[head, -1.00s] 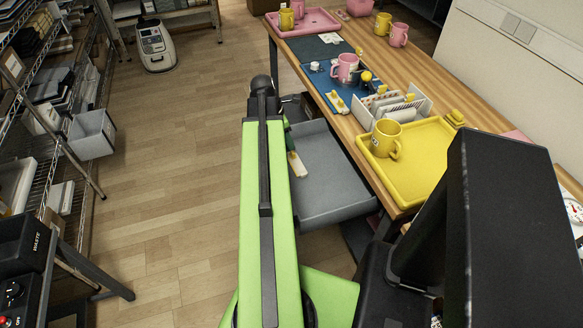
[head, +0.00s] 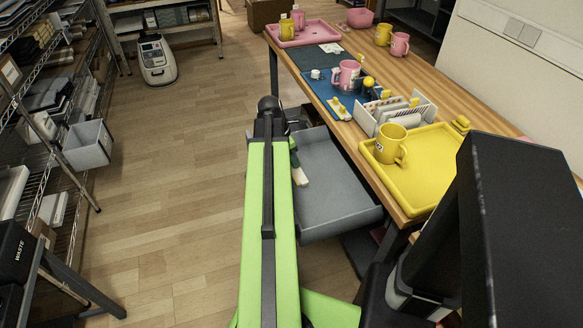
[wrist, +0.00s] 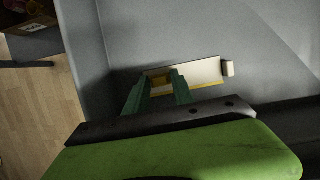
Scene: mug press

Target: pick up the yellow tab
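A cream bar with a yellow edge (wrist: 207,71), which looks like the yellow tab's piece, lies in the grey drawer. In the head view its cream end (head: 299,176) shows beside my green arm. My gripper (wrist: 160,74) has two green fingers, parted, with their tips over the left part of the bar. I see no clear contact, and the fingers hide part of the bar. In the head view most of my gripper is hidden behind the arm.
The grey drawer (head: 335,190) has raised walls around the bar. The table beside it holds a yellow tray (head: 425,185) with a yellow mug (head: 389,146), a white rack (head: 365,121), and a blue mat (head: 318,88) with a pink mug (head: 346,75). Wood floor to the left is clear.

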